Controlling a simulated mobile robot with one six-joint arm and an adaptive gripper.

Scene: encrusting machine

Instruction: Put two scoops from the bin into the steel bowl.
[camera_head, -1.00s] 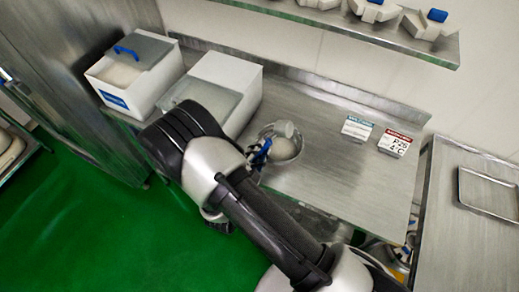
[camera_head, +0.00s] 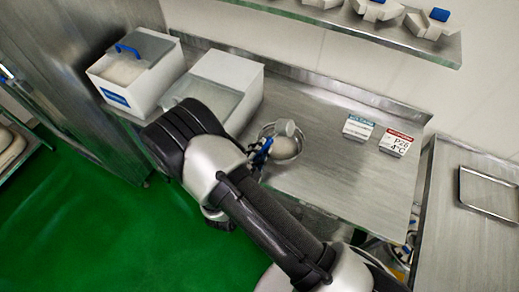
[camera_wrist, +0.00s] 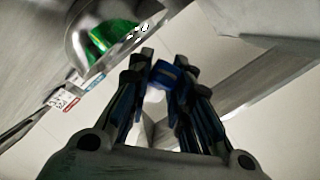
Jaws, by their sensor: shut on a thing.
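The steel bowl (camera_head: 270,132) stands on the steel counter in the head view, partly hidden behind my arm. It also shows in the wrist view (camera_wrist: 78,40), at the upper left, with green reflections. A pale rounded shape (camera_head: 285,149) shows at the bowl; I cannot tell whether it is contents or bowl surface. My gripper (camera_wrist: 163,68) is shut on the scoop's blue handle (camera_wrist: 168,76). The scoop's pale head (camera_head: 286,128) shows over the bowl in the head view. Whether the scoop holds anything is not visible. A white bin (camera_head: 119,93) with pale contents stands at the left.
A second white bin (camera_head: 236,79) with a grey lid stands between the first bin and the bowl. Two label signs (camera_head: 357,128) (camera_head: 397,142) stand right of the bowl. A shelf (camera_head: 340,24) with several scale-like items hangs above.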

